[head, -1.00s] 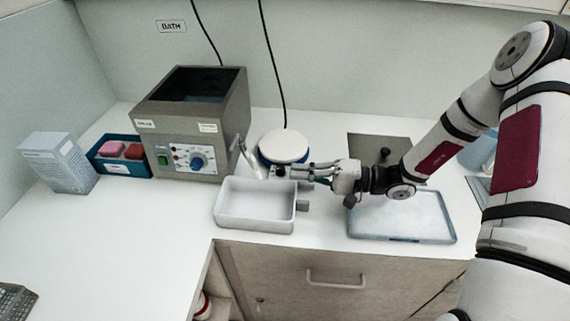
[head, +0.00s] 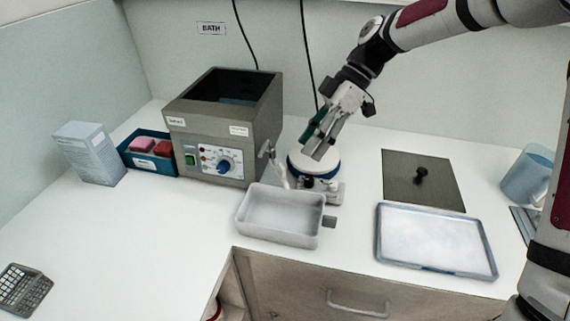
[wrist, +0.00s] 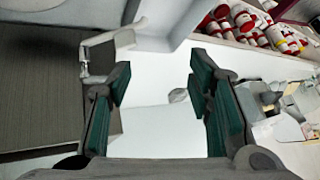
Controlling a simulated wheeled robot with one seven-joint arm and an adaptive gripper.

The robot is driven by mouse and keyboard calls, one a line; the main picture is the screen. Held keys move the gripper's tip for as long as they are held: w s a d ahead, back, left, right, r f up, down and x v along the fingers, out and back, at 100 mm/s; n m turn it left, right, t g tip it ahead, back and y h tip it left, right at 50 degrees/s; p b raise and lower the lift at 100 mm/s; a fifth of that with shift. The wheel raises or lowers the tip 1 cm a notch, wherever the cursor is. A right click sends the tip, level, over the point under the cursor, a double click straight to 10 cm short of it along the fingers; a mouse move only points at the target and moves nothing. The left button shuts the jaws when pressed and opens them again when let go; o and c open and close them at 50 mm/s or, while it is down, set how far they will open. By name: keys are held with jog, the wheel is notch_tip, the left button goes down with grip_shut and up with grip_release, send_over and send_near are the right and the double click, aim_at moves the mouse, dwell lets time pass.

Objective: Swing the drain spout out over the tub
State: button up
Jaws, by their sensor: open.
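The grey bath (head: 205,141) stands at the back left. Its pale drain spout (head: 280,174) is on its right side, near the back rim of the tub (head: 244,216). A small upright lever (head: 265,149) shows beside it. My gripper (head: 314,150) points down over the round white-topped device, right of the spout and apart from it. In the wrist view my gripper (wrist: 158,78) is open with nothing between the fingers. The spout (wrist: 106,42) shows beyond the left fingertip, with the tub (wrist: 170,18) above it; I cannot tell whether they touch.
The round device (head: 298,165) stands right of the bath. A tray (head: 435,240) and a dark plate with a knob (head: 402,187) lie farther right, near a jug (head: 528,175). A blue box with pink and red blocks (head: 135,158) and a carton (head: 92,155) stand left.

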aim_at(280, 169)
jog(key=w+a+r+n+t+h, duration=0.1)
jog(key=w+r+n+t+h, duration=0.1)
jog(key=w+r+n, duration=0.15)
jog(key=shift+m, duration=0.35)
jog(key=p+x, duration=0.1)
jog(key=x, duration=1.2)
jog(key=shift+w+a, duration=0.1)
jog(key=shift+a, duration=0.05)
grip_shut()
